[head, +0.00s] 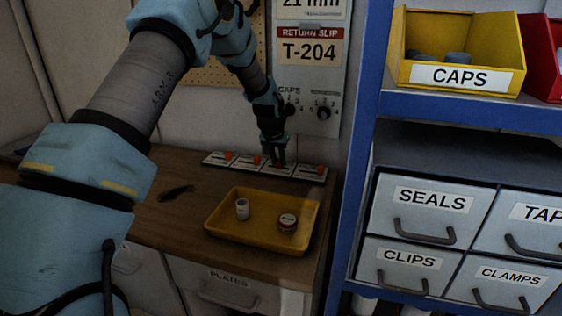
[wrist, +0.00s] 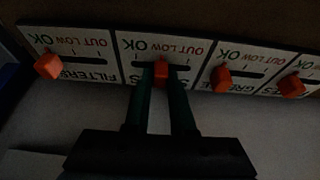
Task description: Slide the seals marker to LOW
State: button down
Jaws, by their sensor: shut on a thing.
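The seals marker (wrist: 161,72) is an orange slider knob on a white label card, held between the two dark fingers of my gripper (wrist: 162,80) in the wrist view. In the head view my gripper (head: 277,161) reaches down onto the third card from the left, and the knob is hidden there.
Neighbouring cards carry orange knobs: the filters marker (wrist: 47,65) at OK, the grease marker (wrist: 221,77) and another (wrist: 291,86). A yellow tray (head: 262,245) with two small containers stands in front on the bench. A blue shelf (head: 362,150) rises at right.

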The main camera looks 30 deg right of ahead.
jog(key=c, duration=0.8)
grip_release()
jog(key=shift+o, duration=0.2)
jog(key=shift+r, duration=0.1)
jog(key=b+v, duration=0.3)
jog(key=v, duration=0.7)
jog(key=shift+r+b, duration=0.3)
jog(key=shift+a, duration=0.1)
jog(key=s+a+n+y, duration=0.2)
jog(key=s+a+n, duration=0.1)
jog(key=a, duration=1.8)
jog(key=s+a+f+n+g, duration=0.1)
jog(key=s+a+f+n, duration=0.1)
jog(key=s+a, duration=0.6)
jog(key=s+a+f+n+y, duration=0.1)
jog(key=s+a+f+n, duration=0.1)
jog(key=s+a, duration=0.5)
jog(key=a, duration=0.3)
jog(key=shift+s+a+g, duration=0.35)
jog(key=shift+g, duration=0.05)
